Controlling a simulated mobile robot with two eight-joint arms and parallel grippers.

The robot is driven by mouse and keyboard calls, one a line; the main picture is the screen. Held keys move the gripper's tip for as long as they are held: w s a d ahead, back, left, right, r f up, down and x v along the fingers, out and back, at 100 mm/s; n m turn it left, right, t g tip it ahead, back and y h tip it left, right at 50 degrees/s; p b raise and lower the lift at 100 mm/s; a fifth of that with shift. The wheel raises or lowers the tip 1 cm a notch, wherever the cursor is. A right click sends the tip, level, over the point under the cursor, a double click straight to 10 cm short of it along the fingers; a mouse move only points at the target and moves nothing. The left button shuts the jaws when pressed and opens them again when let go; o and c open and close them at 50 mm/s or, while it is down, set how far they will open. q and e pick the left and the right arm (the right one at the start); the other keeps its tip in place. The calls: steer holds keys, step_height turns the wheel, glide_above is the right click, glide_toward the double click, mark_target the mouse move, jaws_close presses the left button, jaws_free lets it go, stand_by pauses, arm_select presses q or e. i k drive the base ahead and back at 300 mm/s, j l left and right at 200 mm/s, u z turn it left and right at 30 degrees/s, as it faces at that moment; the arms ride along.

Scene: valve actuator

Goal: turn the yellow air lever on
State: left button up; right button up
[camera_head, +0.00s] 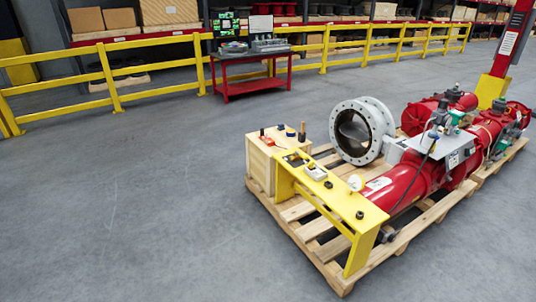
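A yellow control stand (345,198) stands at the front left of a wooden pallet (316,228). On its top are a small grey-white box (315,172), a round white gauge (355,182) and a dark knob (360,214). I cannot pick out the yellow air lever from the yellow stand at this size, nor tell its position. A red valve actuator (405,184) lies on the pallet behind the stand, joined to a grey flanged valve (357,131). Neither of my grippers is in view.
A wooden crate (260,166) with small tools on top stands left of the stand. A red workbench (250,75) and yellow railing (112,82) are at the back. A yellow-and-red post (496,78) stands at right. Grey floor (130,210) is clear at left and front.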

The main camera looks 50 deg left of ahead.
mark_target(303, 155)
steer(key=u, duration=1.3)
steer(key=i+j, duration=0.15)
steer(key=i, duration=0.75)
steer(key=i+j+u, duration=0.1)
steer(key=i, duration=0.85)
steer(key=i+l, duration=0.1)
steer(key=i, duration=0.4)
steer(key=i+l, duration=0.1)
steer(key=i, duration=0.4)
steer(key=j+u, duration=0.05)
